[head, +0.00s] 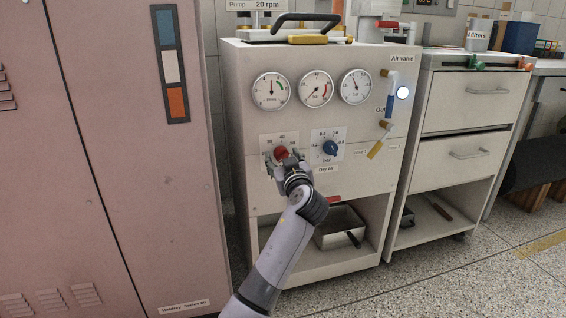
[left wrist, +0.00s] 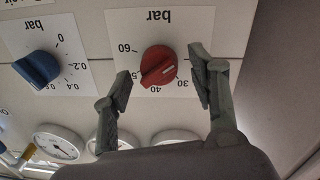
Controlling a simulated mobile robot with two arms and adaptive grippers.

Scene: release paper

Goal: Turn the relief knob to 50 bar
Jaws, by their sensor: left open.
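The red relief knob (head: 281,153) sits on a white scale plate on the front of the pale cabinet. My left gripper (head: 284,164) is at the knob, and in the left wrist view the gripper (left wrist: 160,74) is open. Its fingers stand on either side of the knob, with gaps visible. My right gripper is not in view.
A blue knob (head: 330,148) with its own bar scale is right of the red one; it also shows in the wrist view (left wrist: 37,68). Several gauges (head: 315,89) are above. A valve handle (head: 376,149) sticks out at the right. A pink cabinet (head: 120,180) stands left.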

